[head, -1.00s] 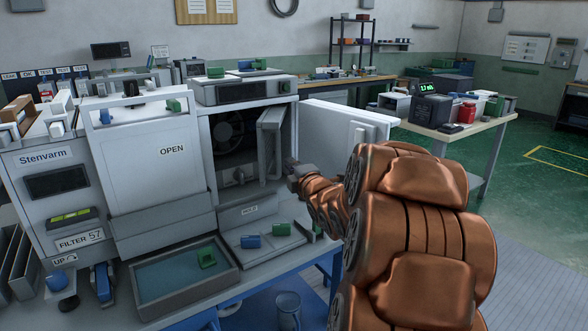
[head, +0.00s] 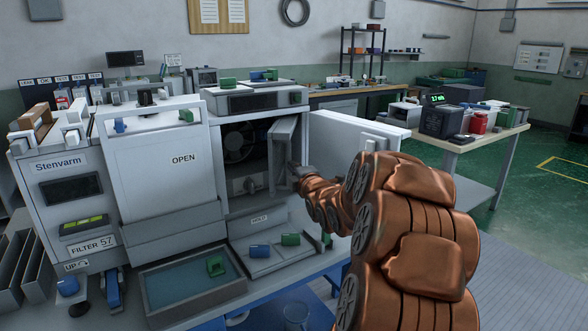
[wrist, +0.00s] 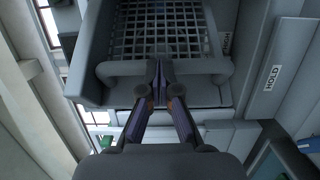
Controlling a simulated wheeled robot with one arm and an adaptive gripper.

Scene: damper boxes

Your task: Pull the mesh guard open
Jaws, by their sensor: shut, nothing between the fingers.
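The mesh guard (head: 284,150) stands in the open chamber of the white machine, swung out from the fan and seen nearly edge-on in the head view. In the wrist view its grey wire mesh (wrist: 160,32) fills the top middle, inside a solid frame. A grey bar handle (wrist: 205,68) runs across the guard's near side. My gripper (wrist: 158,68) is shut and empty, with its fingertips overlapping the middle of this bar; I cannot tell whether they touch it. In the head view my gripper (head: 293,172) is beside the guard's right edge, partly hidden by my arm.
The white outer door (head: 345,140) stands open to the right, close behind my arm. The white panel marked OPEN (head: 160,165) is left of the chamber. Below lie a HOLD ledge (head: 262,262) with blue and green parts and a shallow tray (head: 165,318).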

